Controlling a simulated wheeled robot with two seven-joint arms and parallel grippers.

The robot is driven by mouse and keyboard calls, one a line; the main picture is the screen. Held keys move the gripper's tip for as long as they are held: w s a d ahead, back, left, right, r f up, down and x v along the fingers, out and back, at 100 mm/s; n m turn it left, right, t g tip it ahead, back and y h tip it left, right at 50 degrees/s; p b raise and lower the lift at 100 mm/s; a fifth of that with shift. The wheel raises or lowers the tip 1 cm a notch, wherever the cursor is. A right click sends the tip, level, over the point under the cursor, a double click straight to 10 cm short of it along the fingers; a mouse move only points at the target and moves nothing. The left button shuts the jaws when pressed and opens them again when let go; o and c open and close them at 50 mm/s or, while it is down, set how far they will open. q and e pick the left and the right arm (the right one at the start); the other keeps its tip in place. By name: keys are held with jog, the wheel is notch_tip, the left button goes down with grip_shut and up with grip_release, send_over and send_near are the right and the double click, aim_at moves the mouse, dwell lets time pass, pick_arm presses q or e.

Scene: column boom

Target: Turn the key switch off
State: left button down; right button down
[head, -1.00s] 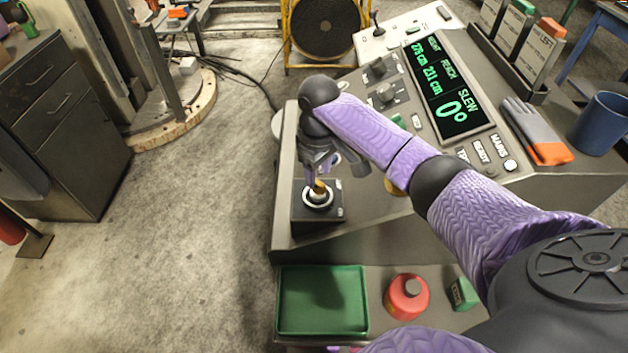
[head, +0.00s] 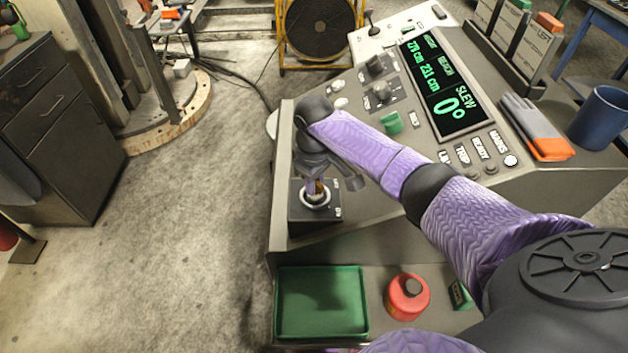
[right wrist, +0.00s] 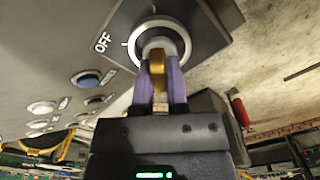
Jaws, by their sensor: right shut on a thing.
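The key switch is a dark square box with a pale ring (head: 315,198) on the near left corner of the console. In the right wrist view its plate (right wrist: 198,18) carries an OFF label left of the ring. A brass key (right wrist: 157,66) stands in the ring. My right gripper (right wrist: 158,75) is shut on the key, one purple finger on each side. In the head view the gripper (head: 316,188) comes down on the switch from above, and my wrist partly covers it. Which mark the key points to, I cannot tell. My left gripper is not in view.
The console has a green readout (head: 447,85), knobs (head: 381,93) and a green rocker (head: 392,122). A glove (head: 538,128) and a blue mug (head: 601,117) are at right. A green tray (head: 321,302) and a red container (head: 407,297) sit below.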

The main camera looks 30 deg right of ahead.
jog(key=shift+r+n+p, duration=0.15)
jog(key=shift+n+p, duration=0.85)
jog(key=shift+n, duration=0.3)
jog(key=n+p, duration=0.1)
jog(key=n, duration=0.2)
jog(key=shift+a+n+p, duration=0.1)
jog(key=shift+n+p, duration=0.2)
jog(key=shift+p, duration=0.05)
jog(key=n+p, duration=0.1)
jog(key=n, duration=0.6)
jog(key=shift+s+n, duration=0.1)
jog(key=shift+n, duration=1.4)
